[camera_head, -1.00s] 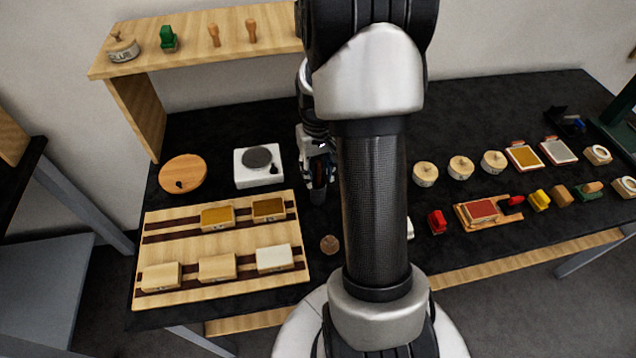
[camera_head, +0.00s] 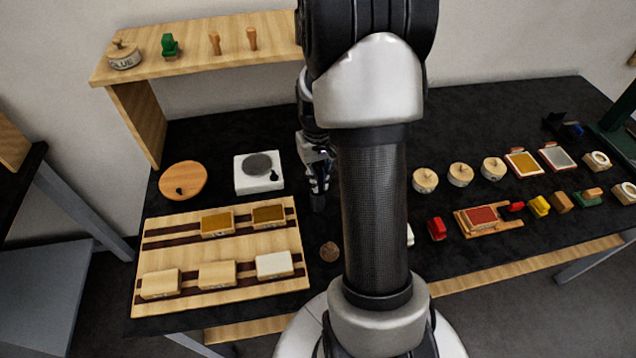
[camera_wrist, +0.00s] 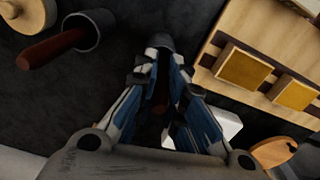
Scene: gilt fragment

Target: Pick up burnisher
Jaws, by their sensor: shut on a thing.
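The burnisher shows in the wrist view as a dark grey rounded end (camera_wrist: 160,42) just beyond my fingertips, with a brown part (camera_wrist: 160,97) visible between the fingers. My gripper (camera_wrist: 161,62) is shut on it. In the head view my gripper (camera_head: 318,185) is beside my own arm link, left of it, over the black table. The burnisher's dark end (camera_head: 318,203) shows just below the fingers. Most of its body is hidden by the fingers. I cannot tell whether it is touching the tabletop.
A wooden board (camera_head: 226,245) with several blocks lies to the left. A white box (camera_head: 245,187) stands behind it. A small brown round thing (camera_head: 330,252) sits in front. A grey cup-shaped piece (camera_wrist: 88,22) with a reddish-brown handle (camera_wrist: 50,48) is near in the wrist view.

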